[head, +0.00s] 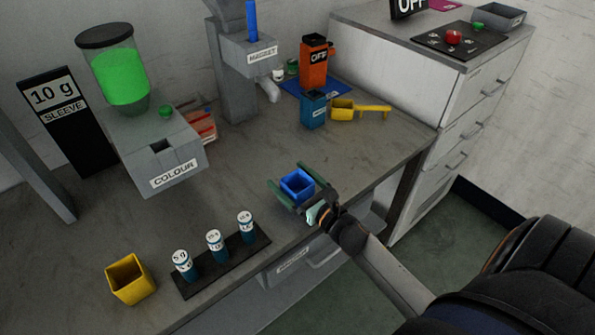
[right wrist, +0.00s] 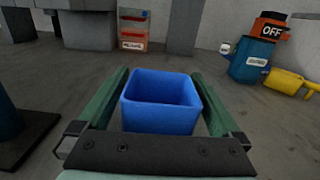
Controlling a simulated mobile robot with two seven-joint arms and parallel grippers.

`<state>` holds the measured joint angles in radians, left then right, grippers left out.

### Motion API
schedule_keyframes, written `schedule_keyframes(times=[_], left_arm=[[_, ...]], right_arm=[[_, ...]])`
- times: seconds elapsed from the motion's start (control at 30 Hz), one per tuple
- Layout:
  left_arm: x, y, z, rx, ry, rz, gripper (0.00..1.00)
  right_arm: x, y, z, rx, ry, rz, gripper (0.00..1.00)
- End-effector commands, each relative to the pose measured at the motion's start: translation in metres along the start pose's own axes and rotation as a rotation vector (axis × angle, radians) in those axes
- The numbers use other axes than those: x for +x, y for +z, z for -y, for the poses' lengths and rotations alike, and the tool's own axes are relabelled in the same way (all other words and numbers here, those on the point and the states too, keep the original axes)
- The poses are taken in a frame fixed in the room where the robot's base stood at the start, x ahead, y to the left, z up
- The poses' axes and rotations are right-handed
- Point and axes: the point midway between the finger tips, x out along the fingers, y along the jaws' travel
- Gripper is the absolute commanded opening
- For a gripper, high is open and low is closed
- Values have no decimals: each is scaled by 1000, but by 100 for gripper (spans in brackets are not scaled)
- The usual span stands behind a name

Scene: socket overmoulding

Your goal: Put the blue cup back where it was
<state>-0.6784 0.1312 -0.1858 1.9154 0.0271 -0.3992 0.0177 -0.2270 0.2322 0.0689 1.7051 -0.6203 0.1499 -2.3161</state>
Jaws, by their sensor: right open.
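The blue cup (head: 297,187) is a small, square, open-topped cup near the front edge of the grey bench, upright. It looks empty in the head view. My right gripper (head: 293,185) is open, with one green finger on each side of the cup. In the right wrist view the blue cup (right wrist: 161,102) stands between the two fingers of the right gripper (right wrist: 162,100), with narrow gaps visible beside it. The cup's lower front is hidden by the gripper's dark crossbar. My left gripper is not in view.
A black rack (head: 222,262) with three labelled vials stands left of the cup, and a yellow cup (head: 130,279) further left. The colour dispenser (head: 155,150) stands behind left. Bare bench surrounds the cup.

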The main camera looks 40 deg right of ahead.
Motion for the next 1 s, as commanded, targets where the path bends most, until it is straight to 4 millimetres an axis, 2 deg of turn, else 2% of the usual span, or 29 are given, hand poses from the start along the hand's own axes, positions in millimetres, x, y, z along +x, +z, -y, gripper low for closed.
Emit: schedule_keyframes(times=[0.17, 0.5, 0.63, 0.8, 1.0], left_arm=[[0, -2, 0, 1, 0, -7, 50], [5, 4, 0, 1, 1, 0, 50], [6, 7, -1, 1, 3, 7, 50], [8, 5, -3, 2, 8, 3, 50], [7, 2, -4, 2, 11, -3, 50]], right_arm=[[-15, 0, 0, 0, 0, -3, 100], [-81, -1, 0, 1, -1, -3, 100], [-101, 0, 0, 1, -1, -3, 100], [-116, 1, 0, 0, -1, -1, 100], [-120, 2, 0, -1, 0, 0, 100]])
